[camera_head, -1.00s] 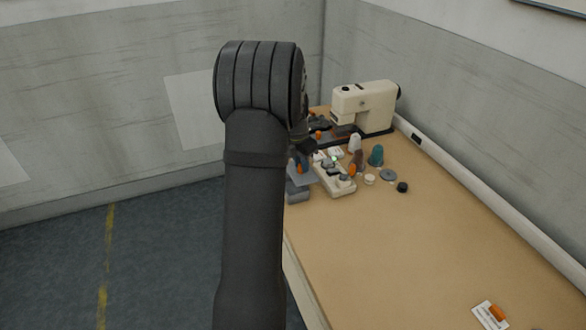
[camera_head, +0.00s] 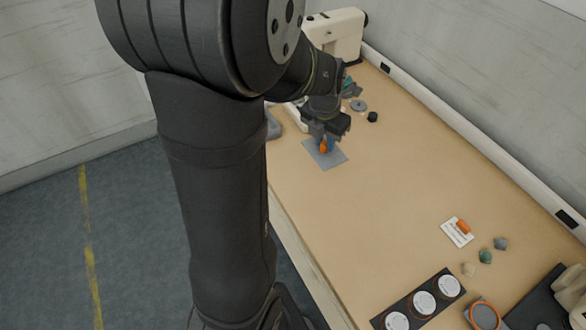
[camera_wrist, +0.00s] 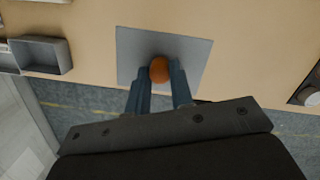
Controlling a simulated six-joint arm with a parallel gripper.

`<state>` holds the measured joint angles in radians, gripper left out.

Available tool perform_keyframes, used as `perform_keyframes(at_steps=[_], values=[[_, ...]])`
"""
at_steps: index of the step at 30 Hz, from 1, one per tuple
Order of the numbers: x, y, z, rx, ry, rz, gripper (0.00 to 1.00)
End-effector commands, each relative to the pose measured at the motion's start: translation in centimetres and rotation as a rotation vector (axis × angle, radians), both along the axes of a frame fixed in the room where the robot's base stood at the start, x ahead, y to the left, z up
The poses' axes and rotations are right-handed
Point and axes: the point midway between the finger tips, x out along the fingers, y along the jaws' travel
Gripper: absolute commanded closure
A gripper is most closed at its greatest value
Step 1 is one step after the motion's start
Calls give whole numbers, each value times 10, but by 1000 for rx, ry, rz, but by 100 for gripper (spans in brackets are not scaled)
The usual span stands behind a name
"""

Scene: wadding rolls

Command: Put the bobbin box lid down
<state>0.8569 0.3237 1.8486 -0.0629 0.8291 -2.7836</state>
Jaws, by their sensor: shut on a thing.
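The bobbin box lid (camera_head: 317,161) is a flat grey square plate with an orange knob (camera_wrist: 159,69). My gripper (camera_head: 324,142) is shut on the knob from above. In the wrist view the lid (camera_wrist: 135,45) lies level over the bare table, beyond my fingertips (camera_wrist: 160,80). Whether it touches the table or hangs just above it I cannot tell. A grey open box (camera_wrist: 43,54), apparently the bobbin box, stands to the left of the lid in the wrist view. In the head view it is partly hidden behind my arm (camera_head: 273,126).
The sewing machine (camera_head: 338,33) stands at the back, with a grey disc (camera_head: 358,105) and a black piece (camera_head: 372,117) nearer. A white card (camera_head: 456,233) with an orange piece lies right, near several small stones and a dark tray (camera_head: 410,311) of white discs. The middle is clear.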

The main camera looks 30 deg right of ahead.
Motion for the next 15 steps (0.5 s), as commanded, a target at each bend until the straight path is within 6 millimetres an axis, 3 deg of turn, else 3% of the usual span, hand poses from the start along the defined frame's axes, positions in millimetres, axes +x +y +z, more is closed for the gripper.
perform_keyframes(at_steps=[3, 7, 11, 15], values=[[-29, 9, -6, 0, 0, -5, 100], [-41, 14, -10, -2, -1, -2, 100], [-29, 22, -22, 0, 2, 4, 100], [1, 34, -40, 2, 2, 6, 100]])
